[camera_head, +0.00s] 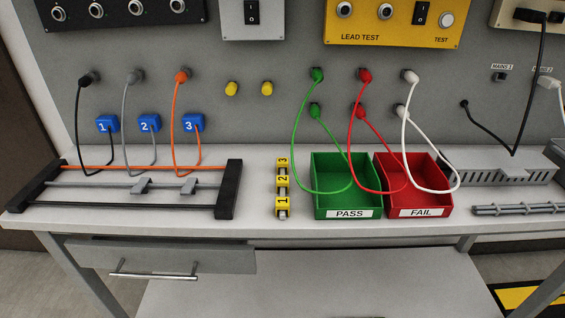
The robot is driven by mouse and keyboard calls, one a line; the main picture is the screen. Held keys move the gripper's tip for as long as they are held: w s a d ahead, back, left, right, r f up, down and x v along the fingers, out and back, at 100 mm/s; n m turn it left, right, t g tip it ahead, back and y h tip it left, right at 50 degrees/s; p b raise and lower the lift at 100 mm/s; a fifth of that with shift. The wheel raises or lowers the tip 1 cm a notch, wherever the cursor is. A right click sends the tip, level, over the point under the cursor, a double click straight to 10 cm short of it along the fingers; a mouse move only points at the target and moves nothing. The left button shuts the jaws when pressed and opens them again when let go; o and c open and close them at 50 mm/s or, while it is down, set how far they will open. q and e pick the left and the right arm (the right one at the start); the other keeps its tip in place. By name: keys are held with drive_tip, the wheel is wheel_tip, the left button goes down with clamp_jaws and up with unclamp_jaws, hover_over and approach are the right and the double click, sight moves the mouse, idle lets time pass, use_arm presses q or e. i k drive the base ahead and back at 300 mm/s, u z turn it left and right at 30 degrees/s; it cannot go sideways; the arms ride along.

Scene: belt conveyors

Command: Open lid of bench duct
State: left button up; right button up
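The bench duct (500,174) is a grey slotted trunking at the right rear of the bench, against the back panel. Its front wall has a row of vertical slots and its top looks covered by a flat grey lid (490,158). A black cable hangs down to the duct's top. The white lead passes in front of the duct's left end. Neither of my grippers shows in the head view.
A green PASS bin (348,213) and a red FAIL bin (424,212) stand left of the duct. A grey slotted rail (518,209) lies in front of it. A black-ended rack (228,190) is at left. Bare bench lies between rack and yellow numbered blocks (283,190).

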sight(514, 167)
drive_tip(key=z, duration=1.3)
drive_tip(key=k, duration=0.5)
drive_tip(key=z, duration=0.5)
drive_tip(key=i, duration=0.85)
drive_tip(key=u, duration=0.6)
